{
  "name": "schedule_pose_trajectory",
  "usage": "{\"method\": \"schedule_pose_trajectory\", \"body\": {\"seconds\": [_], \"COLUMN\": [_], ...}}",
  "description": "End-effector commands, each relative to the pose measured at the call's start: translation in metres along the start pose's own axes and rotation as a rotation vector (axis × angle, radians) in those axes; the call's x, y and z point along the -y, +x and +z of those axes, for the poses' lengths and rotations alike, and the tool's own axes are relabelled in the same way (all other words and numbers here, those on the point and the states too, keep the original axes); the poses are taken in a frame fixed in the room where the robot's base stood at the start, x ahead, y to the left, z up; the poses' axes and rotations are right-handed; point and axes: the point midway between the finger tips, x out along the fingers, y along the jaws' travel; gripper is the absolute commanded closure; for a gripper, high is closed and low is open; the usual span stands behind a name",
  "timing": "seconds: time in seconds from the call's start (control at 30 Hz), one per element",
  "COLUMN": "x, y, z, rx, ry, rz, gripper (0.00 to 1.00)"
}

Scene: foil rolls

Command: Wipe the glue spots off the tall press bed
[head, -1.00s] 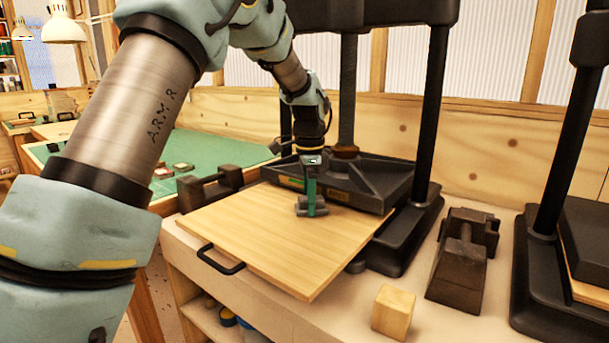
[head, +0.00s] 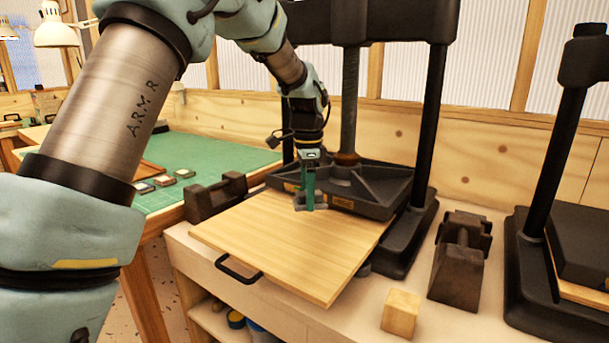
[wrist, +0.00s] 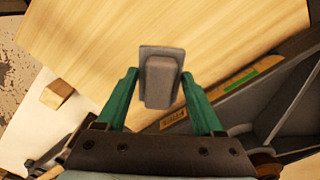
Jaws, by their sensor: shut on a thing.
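The tall press bed (head: 290,240) is a pale wooden board with a black front handle (head: 238,268), sticking out from under the dark press plate (head: 365,190). It fills much of the wrist view (wrist: 90,40). I can make out no glue spots on the visible wood. My gripper (head: 309,195) is at the bed's back edge, close to the press plate. In the wrist view its green fingers (wrist: 160,88) are shut on a grey wiping block (wrist: 160,65) with a flat plate. The block is low over the bed; I cannot tell whether it touches.
A small wooden block (head: 401,313) and a dark metal weight (head: 461,255) stand right of the bed. Another dark weight (head: 216,197) is at its left. A second press (head: 540,240) stands far right. A green mat (head: 210,165) covers the table behind.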

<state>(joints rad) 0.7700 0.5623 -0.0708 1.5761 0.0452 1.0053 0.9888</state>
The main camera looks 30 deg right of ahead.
Motion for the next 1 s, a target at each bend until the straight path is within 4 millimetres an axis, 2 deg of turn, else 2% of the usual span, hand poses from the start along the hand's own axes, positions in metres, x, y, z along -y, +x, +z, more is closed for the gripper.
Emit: {"method": "schedule_pose_trajectory", "body": {"seconds": [0.1,0.3,1.0], "x": [-0.002,-0.005,-0.007], "y": [-0.015,-0.029,-0.026], "z": [-0.003,-0.006,-0.005], "rx": [0.000,-0.001,-0.001], "ry": [0.001,-0.001,-0.008], "rz": [0.000,0.000,0.000], "gripper": [0.83,0.83,0.83]}}
